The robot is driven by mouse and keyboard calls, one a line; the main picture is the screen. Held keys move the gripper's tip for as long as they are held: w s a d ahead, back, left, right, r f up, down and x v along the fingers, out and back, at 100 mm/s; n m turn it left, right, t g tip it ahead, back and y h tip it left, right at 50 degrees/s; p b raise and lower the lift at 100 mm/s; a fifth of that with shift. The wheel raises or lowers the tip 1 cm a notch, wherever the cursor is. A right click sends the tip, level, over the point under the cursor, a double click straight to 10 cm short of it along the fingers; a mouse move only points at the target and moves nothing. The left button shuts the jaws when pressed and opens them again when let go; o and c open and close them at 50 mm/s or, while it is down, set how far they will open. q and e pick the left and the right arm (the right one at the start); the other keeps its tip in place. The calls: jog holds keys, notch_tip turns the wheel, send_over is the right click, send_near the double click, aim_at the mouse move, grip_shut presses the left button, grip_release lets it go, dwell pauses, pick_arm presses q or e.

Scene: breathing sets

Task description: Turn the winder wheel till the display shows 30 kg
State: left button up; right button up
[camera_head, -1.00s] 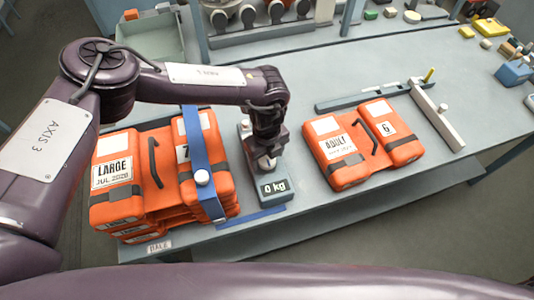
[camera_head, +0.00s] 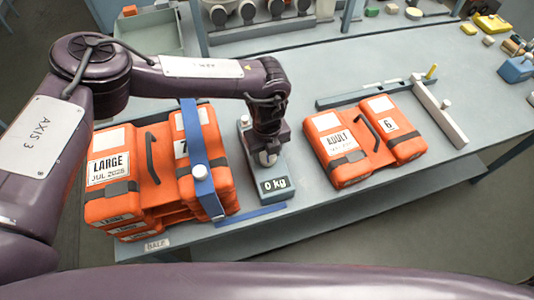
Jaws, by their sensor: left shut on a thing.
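The winder is a grey-blue box (camera_head: 277,169) on the bench, and its display (camera_head: 274,184) reads 0 kg. My left gripper (camera_head: 267,158) comes down over the winder and is shut at the winder's wheel, which is mostly hidden under it. A blue strap (camera_head: 200,165) runs over a stack of orange life jackets marked LARGE (camera_head: 112,163), left of the winder. The strap's free end (camera_head: 250,215) lies along the bench edge below the winder. My right gripper is not in view.
An orange life jacket marked ADULT (camera_head: 336,143) lies right of the winder, beside a grey angled ruler frame (camera_head: 440,112). A pale green tray (camera_head: 150,35) and several small coloured blocks stand at the back. Bare bench lies between the winder and the ADULT jacket.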

pick_arm(q)
jog(key=m+b, duration=0.1)
jog(key=b, duration=0.1)
jog(key=m+b, duration=0.1)
jog(key=m, duration=0.1)
jog(key=m+b, duration=0.2)
jog(key=shift+f+b, duration=0.25)
jog(key=shift+b, duration=0.05)
jog(key=m+b, duration=0.2)
jog(key=m, duration=0.1)
jog(key=shift+r, duration=0.1)
jog(key=shift+r+m+b, duration=0.1)
jog(key=shift+m+b, duration=0.4)
jog(key=o, duration=1)
jog(key=shift+r, duration=0.1)
notch_tip(320, 180, up, 7)
jog(key=shift+f+b, duration=0.15)
jog(key=shift+b, duration=0.7)
jog(key=shift+r, duration=0.5)
